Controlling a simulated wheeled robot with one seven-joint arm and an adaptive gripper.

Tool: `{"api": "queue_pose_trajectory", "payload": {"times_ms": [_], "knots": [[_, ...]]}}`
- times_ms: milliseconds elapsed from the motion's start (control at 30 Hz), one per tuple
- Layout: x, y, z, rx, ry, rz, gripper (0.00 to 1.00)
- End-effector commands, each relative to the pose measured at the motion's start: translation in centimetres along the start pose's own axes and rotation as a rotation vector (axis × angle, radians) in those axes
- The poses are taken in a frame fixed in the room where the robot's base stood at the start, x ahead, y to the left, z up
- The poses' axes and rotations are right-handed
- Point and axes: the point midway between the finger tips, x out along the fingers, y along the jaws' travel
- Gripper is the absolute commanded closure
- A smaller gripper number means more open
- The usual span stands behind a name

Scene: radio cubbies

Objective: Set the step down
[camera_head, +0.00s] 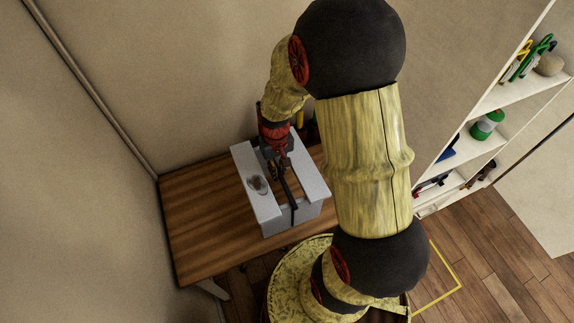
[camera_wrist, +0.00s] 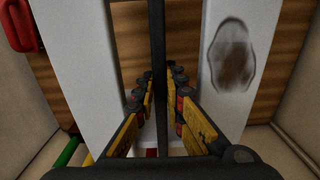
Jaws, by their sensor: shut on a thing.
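The step (camera_head: 264,206) is a pale grey block-like piece with two flat top boards, a gap between them and a dark bar (camera_head: 291,193) along the gap. A brown smudge (camera_head: 257,185) marks one board. My gripper (camera_head: 276,170) is over the middle of the step, shut on the dark bar. In the wrist view the bar (camera_wrist: 159,50) runs between my gripper's fingers (camera_wrist: 160,78), with a board (camera_wrist: 85,75) on each side and the smudge (camera_wrist: 231,55) on the right one. The step is over the wooden table; whether its underside touches the table is hidden.
The wooden table (camera_head: 205,228) has bare room left of the step. Walls stand behind and to the left. A red object (camera_wrist: 20,25) lies beside the step in the wrist view. White shelves (camera_head: 512,92) with several items stand at the right.

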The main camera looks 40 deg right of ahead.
Motion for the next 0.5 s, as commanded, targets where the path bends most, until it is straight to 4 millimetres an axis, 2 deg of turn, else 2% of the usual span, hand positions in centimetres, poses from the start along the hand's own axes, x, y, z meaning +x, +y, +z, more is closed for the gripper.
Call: {"api": "queue_pose_trajectory", "payload": {"times_ms": [267,500], "knots": [[1.1,-0.9,-0.5,-0.001,0.002,0.000,1.00],[4.0,-1.0,-0.6,0.000,0.001,0.000,1.00]]}}
